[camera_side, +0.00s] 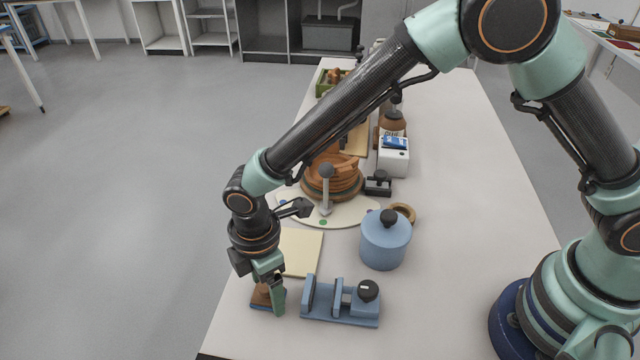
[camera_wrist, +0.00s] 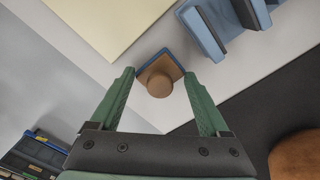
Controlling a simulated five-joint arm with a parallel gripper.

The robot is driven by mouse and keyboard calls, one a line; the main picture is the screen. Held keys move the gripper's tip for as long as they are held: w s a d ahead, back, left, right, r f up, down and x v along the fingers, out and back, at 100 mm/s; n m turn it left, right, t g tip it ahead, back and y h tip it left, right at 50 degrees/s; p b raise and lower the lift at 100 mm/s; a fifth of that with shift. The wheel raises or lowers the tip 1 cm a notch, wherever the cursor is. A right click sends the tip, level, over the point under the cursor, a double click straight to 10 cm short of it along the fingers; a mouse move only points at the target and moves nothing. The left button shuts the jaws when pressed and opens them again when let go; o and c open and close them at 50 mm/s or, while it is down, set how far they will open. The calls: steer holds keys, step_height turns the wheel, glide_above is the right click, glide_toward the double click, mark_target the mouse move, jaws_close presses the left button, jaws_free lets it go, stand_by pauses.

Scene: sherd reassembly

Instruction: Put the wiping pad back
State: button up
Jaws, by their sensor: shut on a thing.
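The wiping pad (camera_side: 258,297) is a brown block with a blue underside, low at the near left end of the table in the side view. In the wrist view the pad (camera_wrist: 160,84) shows a round brown knob on top, with a blue edge behind it. My gripper (camera_side: 268,293) points down over the pad, shut on it; in the wrist view its green fingers (camera_wrist: 160,78) stand on either side of it. A finger hides part of the pad in the side view. I cannot tell whether its underside touches the table.
A blue clamp fixture (camera_side: 341,303) stands close right of the pad. A cream sheet (camera_side: 301,250) lies behind it. Further back are a blue lidded pot (camera_side: 385,243), a pale oval board (camera_side: 345,214) and a brown pot (camera_side: 331,180). The table's left edge is close.

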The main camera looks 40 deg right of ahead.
mark_target(266, 285)
steer(key=o, duration=1.2)
steer(key=shift+f, duration=0.1)
steer(key=shift+c, duration=0.2)
step_height(266, 285, up, 11)
steer(key=w+d+r+m, duration=0.2)
steer(key=d+r+m, duration=0.1)
steer(key=d+r, duration=0.3)
steer(key=s+d+r+m+t, duration=0.2)
steer(key=d+m, duration=0.3)
steer(key=d, duration=0.3)
steer(key=s+d+r+m+t, duration=0.1)
steer(key=s+d+r+m, duration=0.1)
steer(key=d+m, duration=0.3)
steer(key=s+d+r+m+t, duration=0.2)
steer(key=d+r+m, duration=0.1)
steer(key=d, duration=0.9)
steer(key=shift+s+d+m+t, duration=0.2)
steer(key=shift+d+m+t, duration=0.1)
steer(key=shift+m, duration=0.6)
